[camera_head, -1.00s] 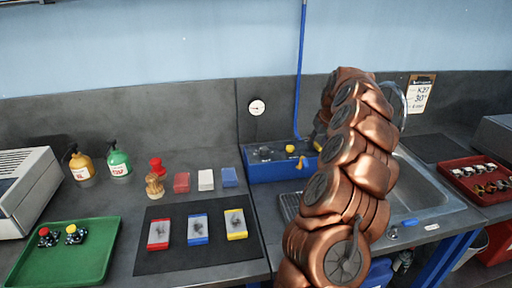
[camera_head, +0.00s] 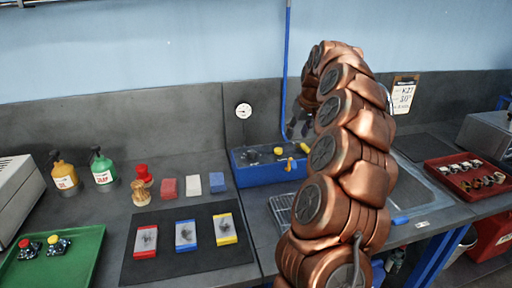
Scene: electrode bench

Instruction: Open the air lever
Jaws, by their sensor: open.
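A blue box (camera_head: 262,175) stands at the back of the bench against the dark splashback. A yellow lever (camera_head: 290,163) hangs on its front face, and a yellow knob (camera_head: 279,150) sits on its top; which one is the air lever is not labelled legibly. A blue hose (camera_head: 287,60) runs down the wall to the box. My gripper (camera_head: 296,130) is open, dark and small in view, above the right part of the box and close to the hose. My copper arm partly hides it and the right end of the box.
A round gauge (camera_head: 243,110) is on the splashback. A sink (camera_head: 415,190) lies right, behind my arm. A red tray (camera_head: 468,175) is further right. A dark mat (camera_head: 160,262) with several blocks, bottles and a green tray (camera_head: 60,270) fill the left bench.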

